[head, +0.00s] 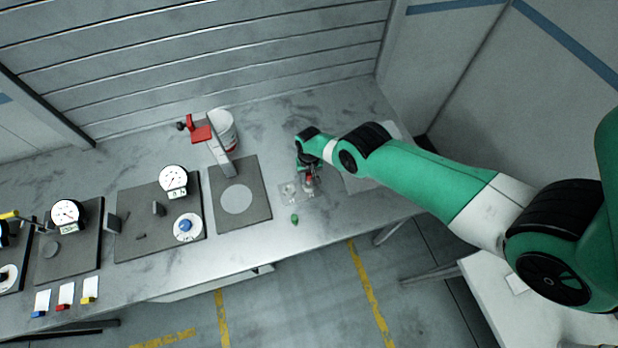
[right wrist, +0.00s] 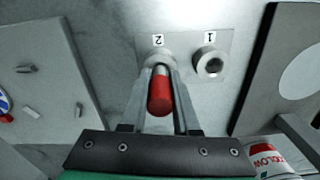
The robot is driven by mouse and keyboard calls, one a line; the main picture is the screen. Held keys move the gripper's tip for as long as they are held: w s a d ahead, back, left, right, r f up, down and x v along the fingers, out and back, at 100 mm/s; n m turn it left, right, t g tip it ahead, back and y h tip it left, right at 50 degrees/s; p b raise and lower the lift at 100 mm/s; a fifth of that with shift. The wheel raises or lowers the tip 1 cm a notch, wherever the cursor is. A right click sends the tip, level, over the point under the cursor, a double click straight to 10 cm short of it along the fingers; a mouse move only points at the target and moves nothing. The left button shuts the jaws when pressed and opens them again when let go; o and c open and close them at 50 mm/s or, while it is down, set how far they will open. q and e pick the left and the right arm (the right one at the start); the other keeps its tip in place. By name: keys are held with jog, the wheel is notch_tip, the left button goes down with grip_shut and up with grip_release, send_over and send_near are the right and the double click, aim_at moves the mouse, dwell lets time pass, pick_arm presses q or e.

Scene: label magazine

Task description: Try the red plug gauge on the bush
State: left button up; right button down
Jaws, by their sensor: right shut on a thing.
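My right gripper (right wrist: 161,78) is shut on the red plug gauge (right wrist: 160,98), which has a red handle and a bright metal end. In the head view the right gripper (head: 308,176) is over the light plate, with a little of the red handle (head: 309,184) showing. In the right wrist view the metal end overlaps the bush marked 2 (right wrist: 153,54), partly hidden by the fingers and gauge. I cannot tell whether it is inside the bore. The bush marked 1 (right wrist: 210,63) stands beside it, its bore open and empty. My left gripper is not in view.
A small green piece (head: 294,218) lies near the bench's front edge. Left are a grey board with a pale disc (head: 262,205), a red-handled clamp (head: 201,134), a white tub (head: 229,132) and dial gauges (head: 173,180). Bare bench lies behind the plate.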

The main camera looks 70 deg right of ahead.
jog(key=shift+f+b, duration=0.45)
jog(key=shift+f, duration=0.05)
dwell(1.8)
jog(key=shift+r, duration=0.1)
jog(key=shift+r+p, duration=2.5)
jog(key=shift+p, duration=0.05)
